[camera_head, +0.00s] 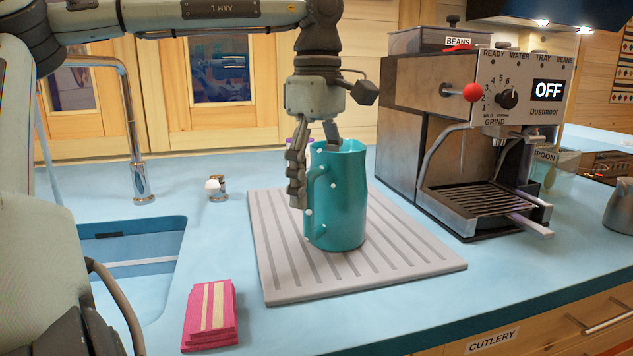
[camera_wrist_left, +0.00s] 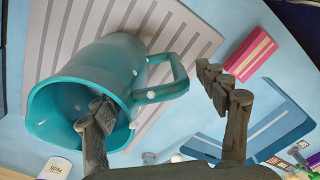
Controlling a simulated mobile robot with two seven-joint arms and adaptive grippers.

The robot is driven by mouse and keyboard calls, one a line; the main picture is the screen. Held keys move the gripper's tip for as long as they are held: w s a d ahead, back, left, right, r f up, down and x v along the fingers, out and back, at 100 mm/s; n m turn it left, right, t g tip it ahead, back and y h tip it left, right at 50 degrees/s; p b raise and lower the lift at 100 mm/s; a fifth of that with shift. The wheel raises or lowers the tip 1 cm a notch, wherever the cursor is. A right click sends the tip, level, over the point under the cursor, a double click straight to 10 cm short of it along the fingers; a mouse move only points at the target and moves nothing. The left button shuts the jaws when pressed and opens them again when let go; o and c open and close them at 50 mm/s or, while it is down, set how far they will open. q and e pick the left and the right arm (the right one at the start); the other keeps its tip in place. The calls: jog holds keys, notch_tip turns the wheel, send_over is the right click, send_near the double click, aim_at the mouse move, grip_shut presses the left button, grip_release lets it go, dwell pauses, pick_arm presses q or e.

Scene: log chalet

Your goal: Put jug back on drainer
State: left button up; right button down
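The teal jug (camera_head: 343,205) with white dots stands upright on the grey ribbed drainer (camera_head: 420,262), its handle towards the left. In the left wrist view the jug (camera_wrist_left: 95,75) shows its open mouth, with the drainer (camera_wrist_left: 195,38) beneath. My left gripper (camera_head: 315,160) is over the jug's left rim, pointing down. It is open: one finger reaches into the mouth, the other is outside beyond the handle. In the left wrist view the gripper's fingers (camera_wrist_left: 165,105) are wide apart, with rim and handle between them. My right gripper is in neither view.
A coffee machine (camera_head: 400,115) stands right of the drainer. The sink (camera_head: 135,265), tap (camera_head: 135,130) and a stack of pink sponges (camera_head: 210,315) are on the left. A metal pitcher (camera_head: 620,207) is at the right edge. A purple thing behind the jug is mostly hidden.

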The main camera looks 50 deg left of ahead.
pick_arm(q)
notch_tip(320, 180, up, 12)
jog(key=shift+w+r, duration=0.15)
dwell(0.6)
